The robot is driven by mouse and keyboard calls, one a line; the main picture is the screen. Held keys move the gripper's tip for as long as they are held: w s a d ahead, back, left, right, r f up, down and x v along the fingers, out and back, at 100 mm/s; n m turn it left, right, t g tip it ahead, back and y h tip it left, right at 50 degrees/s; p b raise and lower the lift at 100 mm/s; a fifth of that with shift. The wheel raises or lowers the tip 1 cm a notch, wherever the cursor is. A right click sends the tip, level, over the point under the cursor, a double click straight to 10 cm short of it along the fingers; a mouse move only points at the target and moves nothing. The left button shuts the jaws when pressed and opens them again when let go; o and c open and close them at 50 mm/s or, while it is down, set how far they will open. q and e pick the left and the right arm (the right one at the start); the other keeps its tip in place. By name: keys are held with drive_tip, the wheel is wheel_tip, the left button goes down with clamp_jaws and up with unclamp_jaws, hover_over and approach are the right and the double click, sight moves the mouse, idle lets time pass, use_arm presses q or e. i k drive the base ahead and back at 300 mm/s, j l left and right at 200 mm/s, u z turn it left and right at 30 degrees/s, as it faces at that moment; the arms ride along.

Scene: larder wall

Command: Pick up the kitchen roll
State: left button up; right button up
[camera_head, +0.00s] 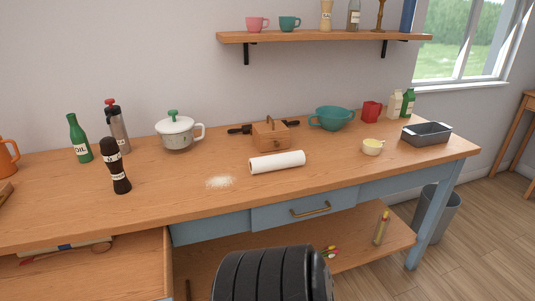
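The kitchen roll (277,162) is a white cylinder lying on its side near the middle of the wooden tabletop. It lies just in front of a small wooden box with a handle (270,134). Neither of my grippers shows in the head view. A black ribbed part, which seems to be mine, fills the bottom centre, below the table's front edge and apart from the roll.
White powder (220,182) lies left of the roll, with a dark pepper mill (115,166) farther left. A cream-coloured cup (372,147) and a grey loaf tin (427,133) stand to the right. The front strip of the tabletop (240,204) is clear.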

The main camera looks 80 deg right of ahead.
sight(293, 159)
drive_tip(key=z, duration=2.75)
drive_tip(key=i+j+u, duration=0.15)
drive_tip(key=i, duration=0.15)
drive_tip(key=i+j+u, duration=0.15)
drive_tip(key=i, duration=0.15)
